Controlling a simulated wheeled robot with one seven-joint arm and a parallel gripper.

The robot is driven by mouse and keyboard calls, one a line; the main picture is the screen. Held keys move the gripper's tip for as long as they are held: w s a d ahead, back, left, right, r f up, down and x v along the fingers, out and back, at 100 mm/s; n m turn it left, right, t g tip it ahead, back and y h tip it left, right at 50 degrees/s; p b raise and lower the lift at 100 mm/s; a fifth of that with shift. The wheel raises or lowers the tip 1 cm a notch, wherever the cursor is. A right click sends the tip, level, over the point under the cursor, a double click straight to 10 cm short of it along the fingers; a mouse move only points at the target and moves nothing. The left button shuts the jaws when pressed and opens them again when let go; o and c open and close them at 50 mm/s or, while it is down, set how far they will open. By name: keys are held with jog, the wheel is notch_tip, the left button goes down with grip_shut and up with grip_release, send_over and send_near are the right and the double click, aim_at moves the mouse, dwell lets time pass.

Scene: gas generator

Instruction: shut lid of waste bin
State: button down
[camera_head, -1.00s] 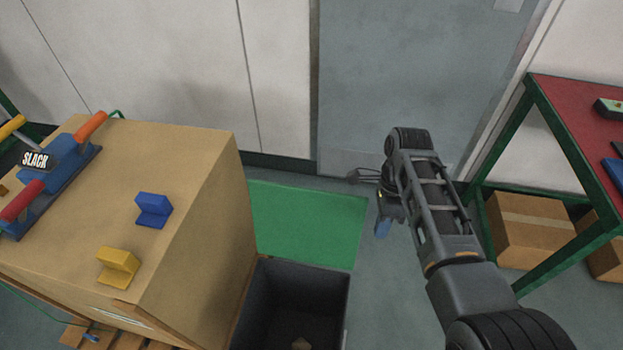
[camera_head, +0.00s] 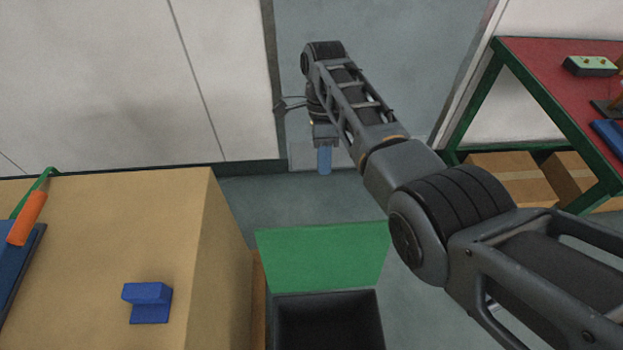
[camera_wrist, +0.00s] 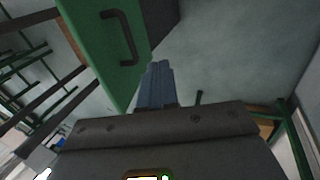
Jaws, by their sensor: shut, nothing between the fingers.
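The waste bin (camera_head: 330,318) is a dark grey open box at the bottom middle of the head view. Its green lid (camera_head: 322,257) stands open at the far side of the bin, hinged along the bin's back edge. My gripper (camera_head: 324,168) has blue fingers pointing down. It is beyond the lid, apart from it, in front of the grey door. In the wrist view the shut fingers (camera_wrist: 157,80) show empty, and the green lid (camera_wrist: 95,35) with a dark handle (camera_wrist: 122,38) is close on the left.
A large cardboard box (camera_head: 95,240) stands left of the bin, with a blue block (camera_head: 148,302) on top. A red-topped table (camera_head: 560,85) with a green frame is at the right, boxes (camera_head: 515,180) below it. Open floor lies between wall and lid.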

jog(key=s+f+p, duration=0.3)
jog(key=s+f, duration=0.4)
jog(key=f, duration=0.2)
jog(key=shift+s+d, duration=0.15)
jog(key=shift+s, duration=0.2)
